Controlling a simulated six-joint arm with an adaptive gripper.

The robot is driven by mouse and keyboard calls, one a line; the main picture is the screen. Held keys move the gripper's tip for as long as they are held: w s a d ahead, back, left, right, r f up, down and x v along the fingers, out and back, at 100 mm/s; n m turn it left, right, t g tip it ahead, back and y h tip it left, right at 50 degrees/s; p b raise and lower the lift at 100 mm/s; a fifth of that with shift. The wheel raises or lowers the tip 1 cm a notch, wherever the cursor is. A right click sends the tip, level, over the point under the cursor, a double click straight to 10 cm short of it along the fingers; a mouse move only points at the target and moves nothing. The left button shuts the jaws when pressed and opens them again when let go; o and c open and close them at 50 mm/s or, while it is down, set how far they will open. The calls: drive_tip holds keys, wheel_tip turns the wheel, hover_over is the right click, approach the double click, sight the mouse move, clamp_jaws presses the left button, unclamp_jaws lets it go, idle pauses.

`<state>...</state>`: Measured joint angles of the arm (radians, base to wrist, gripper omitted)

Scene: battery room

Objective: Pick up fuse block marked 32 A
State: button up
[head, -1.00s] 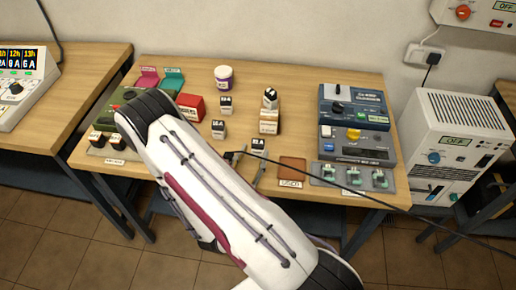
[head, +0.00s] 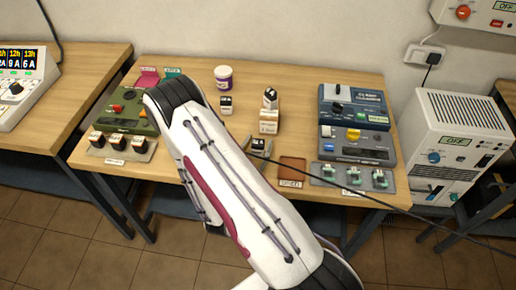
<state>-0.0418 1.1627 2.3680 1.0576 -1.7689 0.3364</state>
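A dark-topped fuse block with a white label (head: 258,145) stands on the table in front of the stacked boxes. My gripper (head: 261,151) is low at this block, partly hidden behind my arm. I cannot tell whether its fingers touch the block. Another fuse block (head: 226,104) stands below the purple-lidded tub. A further one (head: 270,97) sits on top of a cardboard box (head: 269,121). Several blocks (head: 115,142) sit in a grey holder at the left. The labels are too small to read surely, so I cannot tell which is marked 32 A.
A brown tray (head: 293,166) lies right of my gripper. Blue and grey devices (head: 354,107) and a holder with green parts (head: 351,178) stand at the right. A green device (head: 130,115) is at the left. A black cable crosses the front right.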

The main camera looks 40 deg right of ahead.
drive_tip(key=shift+w+d, duration=0.15)
drive_tip(key=shift+d, duration=0.15)
idle(0.4)
drive_tip(key=c, duration=1)
